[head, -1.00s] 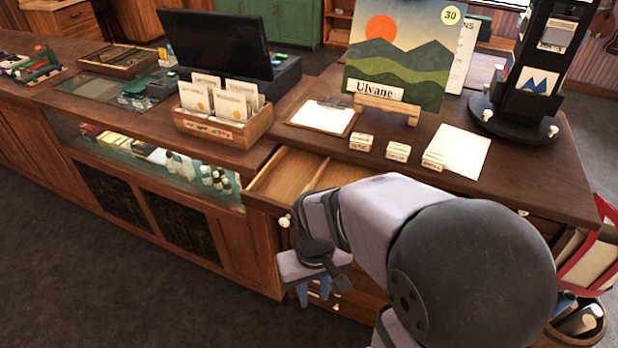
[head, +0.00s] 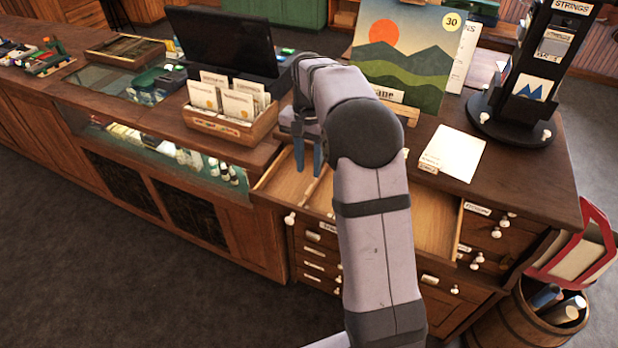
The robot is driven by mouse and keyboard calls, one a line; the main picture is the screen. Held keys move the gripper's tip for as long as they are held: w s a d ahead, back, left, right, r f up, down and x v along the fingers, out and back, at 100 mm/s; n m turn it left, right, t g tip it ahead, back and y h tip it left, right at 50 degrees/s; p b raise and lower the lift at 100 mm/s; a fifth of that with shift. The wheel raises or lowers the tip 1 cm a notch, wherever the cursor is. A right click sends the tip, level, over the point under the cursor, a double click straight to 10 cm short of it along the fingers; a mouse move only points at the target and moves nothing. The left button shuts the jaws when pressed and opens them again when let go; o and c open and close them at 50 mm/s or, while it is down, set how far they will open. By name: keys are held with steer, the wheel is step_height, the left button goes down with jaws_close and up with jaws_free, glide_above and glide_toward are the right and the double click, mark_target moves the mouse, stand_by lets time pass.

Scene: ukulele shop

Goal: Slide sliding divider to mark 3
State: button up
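The open drawer (head: 283,182) is pulled out of the front of the counter, with a pale wood interior. A thin pale strip, which looks like the sliding divider (head: 313,190), crosses the drawer's left part from front to back. My gripper (head: 308,172) points down over the drawer's left part with its two blue fingers apart. The fingertips are near the strip; I cannot tell whether they straddle or touch it. My arm hides the middle of the drawer. No numbered marks can be made out.
A wooden box of cards (head: 232,125) stands on the counter left of my gripper. A landscape picture (head: 405,55) stands behind, and a black display stand (head: 520,85) stands to the right. White paper (head: 455,152) lies on the counter right of my arm.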

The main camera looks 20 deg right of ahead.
mark_target(309, 189)
steer(key=shift+w+f, duration=0.1)
steer(key=shift+f+p, duration=1.4)
steer(key=shift+f, duration=2.1)
jaws_close()
